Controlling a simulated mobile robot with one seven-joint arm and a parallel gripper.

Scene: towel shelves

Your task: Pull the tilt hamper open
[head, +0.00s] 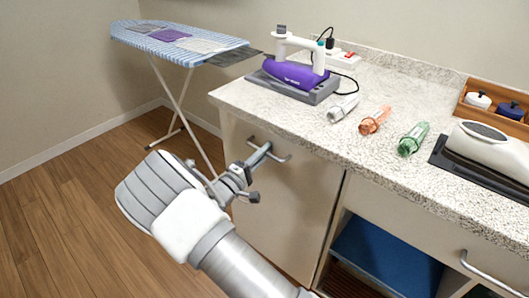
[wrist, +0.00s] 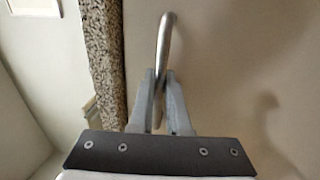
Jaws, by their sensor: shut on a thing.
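The tilt hamper is a cream front panel (head: 285,205) under the left end of the counter, and it looks closed. Its metal bar handle (head: 270,149) runs across the upper part of the panel. My gripper (head: 257,158) reaches up to the handle from the front left. In the wrist view, the two grey fingers of my gripper (wrist: 160,88) stand on either side of the handle (wrist: 165,40) and are shut on it. The hamper panel also fills the right of the wrist view (wrist: 235,70). The hamper's inside is hidden.
The speckled counter (head: 300,120) overhangs the panel. On it are a purple iron (head: 295,76), several bottles including a green one (head: 412,139), and a white appliance (head: 488,150). An open bay with a blue bin (head: 385,262) is to the right. An ironing board (head: 180,45) stands behind left. Floor at left is clear.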

